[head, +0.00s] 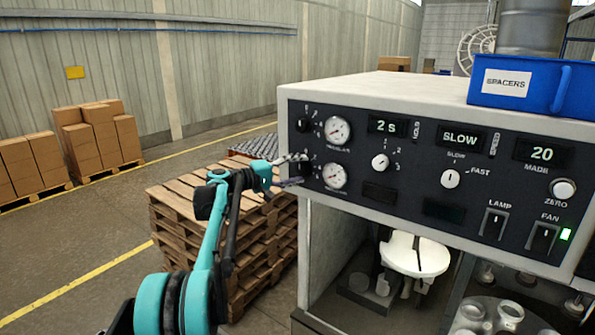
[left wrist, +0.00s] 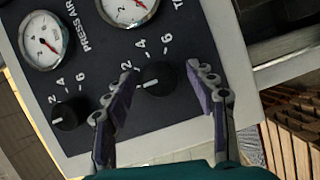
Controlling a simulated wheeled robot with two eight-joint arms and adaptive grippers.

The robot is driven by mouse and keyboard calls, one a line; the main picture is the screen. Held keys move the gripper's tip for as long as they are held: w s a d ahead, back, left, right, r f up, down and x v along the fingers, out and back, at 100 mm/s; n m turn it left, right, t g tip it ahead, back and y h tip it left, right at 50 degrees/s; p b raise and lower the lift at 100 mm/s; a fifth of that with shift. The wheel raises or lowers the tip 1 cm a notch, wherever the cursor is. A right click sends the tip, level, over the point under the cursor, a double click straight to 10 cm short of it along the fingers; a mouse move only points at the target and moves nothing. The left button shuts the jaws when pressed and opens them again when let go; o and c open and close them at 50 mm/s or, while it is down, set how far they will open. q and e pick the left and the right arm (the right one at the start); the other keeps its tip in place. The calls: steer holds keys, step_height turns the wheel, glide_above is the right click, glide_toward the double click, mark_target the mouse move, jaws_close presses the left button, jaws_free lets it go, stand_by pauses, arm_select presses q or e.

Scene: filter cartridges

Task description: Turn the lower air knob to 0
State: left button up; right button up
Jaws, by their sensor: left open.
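The lower air knob (head: 306,170) is black and sits at the left edge of the dark panel, below the upper black knob (head: 304,124). My left gripper (head: 291,171) is open at the lower knob. In the left wrist view, the lower knob (left wrist: 155,78) shows between the fingertips of that gripper (left wrist: 166,80), nearer the left finger; contact cannot be told. Its white mark points left in that view, past the 2 on the side away from 4. The 0 label is not visible there. My right gripper is not in view.
Two round gauges (head: 335,177) stand right of the knobs. The panel (head: 400,212) also carries other dials, displays and lit switches. A blue spacers bin (head: 520,88) sits on top. Stacked pallets (head: 180,225) stand below and left of my gripper.

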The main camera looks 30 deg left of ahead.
arm_select(q)
steer(key=v, duration=1.2)
steer(key=s+d+f+m+g+y+b, duration=0.1)
steer(key=s+d+f+m+g+b, duration=0.2)
steer(key=d+f+b, duration=0.8)
steer(key=s+d+f+m+g+y+b, duration=0.1)
steer(key=s+d+f+g+b, duration=0.35)
steer(key=d+f, duration=1.1)
steer(key=s+d+f+m+y+b, duration=0.2)
steer(key=s+f+b, duration=0.3)
steer(key=f, duration=0.5)
steer(key=s+d+f+m+y+b, duration=0.2)
steer(key=s+f+b, duration=0.3)
steer(key=s+f, duration=0.3)
steer(key=s+d+f+m+y+b, duration=0.1)
steer(key=s+f, duration=0.6)
steer(key=f, duration=0.7)
steer(key=d+m+b, duration=0.1)
steer(key=d+b, duration=0.1)
steer(key=b, duration=0.1)
steer(key=shift+m+g+y+b, duration=0.35)
steer(key=shift+m+y+b, duration=0.05)
